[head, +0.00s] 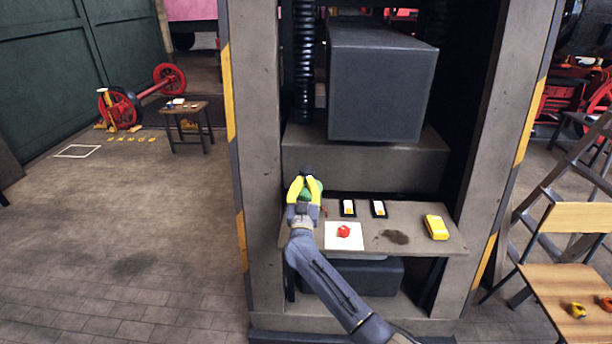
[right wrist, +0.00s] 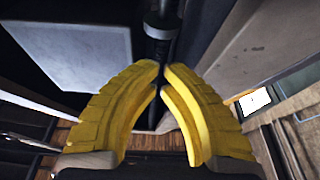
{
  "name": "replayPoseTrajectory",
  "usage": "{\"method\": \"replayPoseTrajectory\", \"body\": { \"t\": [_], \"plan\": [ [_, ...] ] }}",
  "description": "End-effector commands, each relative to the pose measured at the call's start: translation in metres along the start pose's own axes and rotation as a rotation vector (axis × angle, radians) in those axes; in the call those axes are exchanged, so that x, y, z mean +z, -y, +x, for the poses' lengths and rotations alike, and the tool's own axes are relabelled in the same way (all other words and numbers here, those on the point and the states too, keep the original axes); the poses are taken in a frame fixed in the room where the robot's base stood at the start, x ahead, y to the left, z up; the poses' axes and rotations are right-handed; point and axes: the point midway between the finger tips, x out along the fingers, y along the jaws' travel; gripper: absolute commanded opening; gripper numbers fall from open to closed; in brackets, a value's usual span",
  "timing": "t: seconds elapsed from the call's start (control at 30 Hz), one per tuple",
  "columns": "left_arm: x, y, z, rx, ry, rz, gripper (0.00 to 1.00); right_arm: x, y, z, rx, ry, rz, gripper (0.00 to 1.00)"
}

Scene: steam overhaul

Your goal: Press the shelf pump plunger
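A green pump (head: 317,184) stands at the left end of the shelf (head: 425,215). A dark knob-like top (head: 306,171) shows above it, likely the plunger. My right gripper (head: 305,181), with yellow fingers, is in front of the pump and hides most of it. Whether they touch cannot be told. In the right wrist view the fingertips (right wrist: 161,66) almost meet, with only a narrow gap and nothing clearly held. No green shows in that view. My left gripper is not in view.
A red object (head: 343,231) lies on a white square (head: 336,243). Two dark holders (head: 348,208) (head: 379,208) with pale pieces and a yellow box (head: 436,227) are also on the shelf. A large grey block (head: 378,85) hangs above. Frame posts (head: 258,150) (head: 497,150) flank the shelf.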

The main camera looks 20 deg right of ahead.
Motion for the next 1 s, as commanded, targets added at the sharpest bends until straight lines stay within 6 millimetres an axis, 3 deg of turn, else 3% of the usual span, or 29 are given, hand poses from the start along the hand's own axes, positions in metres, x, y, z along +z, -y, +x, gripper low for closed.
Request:
{"method": "replayPoseTrajectory", "body": {
  "t": [0.23, 1.0],
  "plan": [
    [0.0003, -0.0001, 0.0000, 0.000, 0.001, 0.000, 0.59, -0.0005, -0.0007, -0.0119, 0.001, -0.001, -0.001, 0.00],
    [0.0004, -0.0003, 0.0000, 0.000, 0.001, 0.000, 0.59, -0.0004, -0.0006, -0.0125, 0.001, -0.001, -0.001, 0.00]
  ]
}}
